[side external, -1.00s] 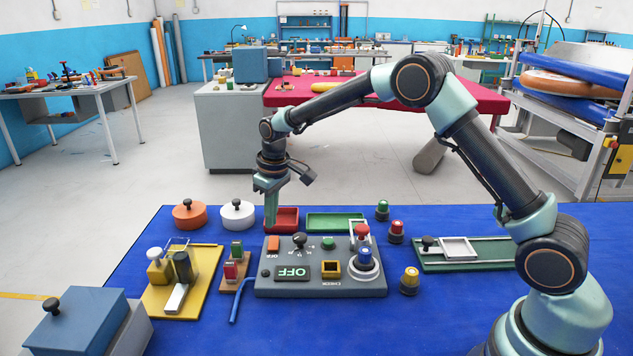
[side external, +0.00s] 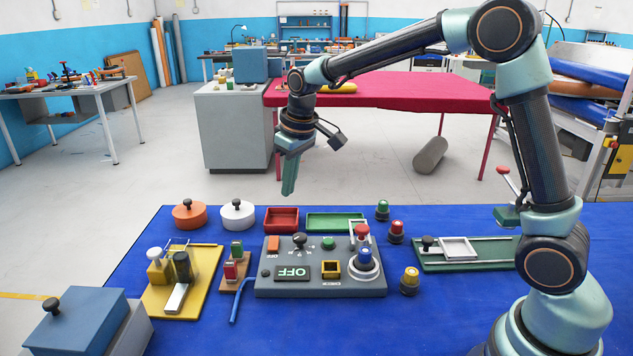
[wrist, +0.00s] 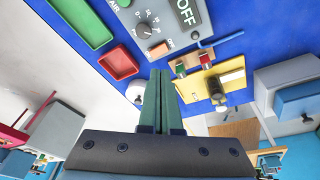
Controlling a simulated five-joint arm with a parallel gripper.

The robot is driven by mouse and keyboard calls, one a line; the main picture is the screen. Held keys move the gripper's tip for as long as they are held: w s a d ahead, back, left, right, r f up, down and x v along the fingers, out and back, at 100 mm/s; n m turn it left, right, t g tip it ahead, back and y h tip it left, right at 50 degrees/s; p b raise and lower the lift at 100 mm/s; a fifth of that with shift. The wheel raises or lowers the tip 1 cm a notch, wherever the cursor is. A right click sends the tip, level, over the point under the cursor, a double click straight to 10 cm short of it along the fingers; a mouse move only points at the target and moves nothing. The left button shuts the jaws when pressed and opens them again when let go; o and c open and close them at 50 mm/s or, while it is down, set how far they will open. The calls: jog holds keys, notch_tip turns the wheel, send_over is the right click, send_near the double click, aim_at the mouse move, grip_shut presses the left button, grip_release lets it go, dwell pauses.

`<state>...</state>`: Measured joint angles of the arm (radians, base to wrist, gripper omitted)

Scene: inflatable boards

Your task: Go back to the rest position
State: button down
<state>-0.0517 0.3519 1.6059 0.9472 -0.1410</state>
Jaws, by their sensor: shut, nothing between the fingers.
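My gripper (side external: 289,190) is raised above the far edge of the blue table (side external: 180,335), pointing down, shut and empty. In the wrist view my gripper (wrist: 160,75) shows its two green fingers together with nothing between them. The grey control box (side external: 320,285) with an OFF display stands below and in front of it, apart from it. The red tray (side external: 282,214) lies nearly under the fingertips, with clear air between.
A green tray (side external: 336,216), an orange lidded pot (side external: 189,217) and a white lidded pot (side external: 237,217) stand at the back. A yellow fixture (side external: 185,310), a blue-lidded box (side external: 78,325) and a green slide fixture (side external: 490,262) stand around the box. Air above is free.

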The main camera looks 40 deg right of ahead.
jog(key=s+d+r+m+t, duration=0.1)
jog(key=s+r, duration=0.1)
jog(key=s, duration=0.8)
jog(key=s+d+r+m+t, duration=0.1)
jog(key=s+r+t, duration=0.1)
jog(key=s, duration=0.8)
jog(key=shift+s+d+r, duration=0.25)
jog(key=shift+r, duration=0.4)
